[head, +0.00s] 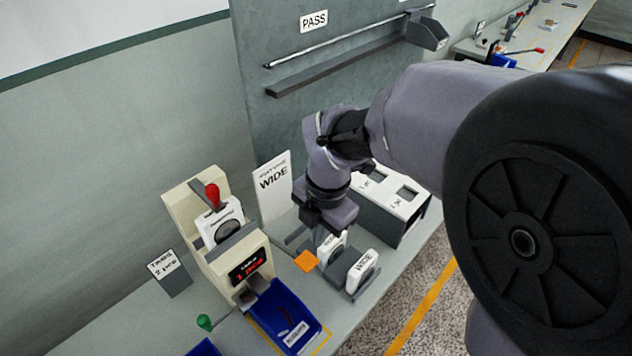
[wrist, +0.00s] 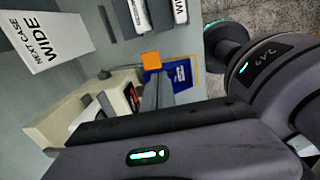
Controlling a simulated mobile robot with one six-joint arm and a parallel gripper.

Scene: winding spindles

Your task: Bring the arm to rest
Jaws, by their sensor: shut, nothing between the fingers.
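A cream machine (head: 183,200) with a red-knobbed lever stands left, a blue bin (head: 262,311) before it. A WIDE sign (head: 272,178) and a white-topped box (head: 411,207) stand behind. A PASS panel (head: 330,60) rises at the back.

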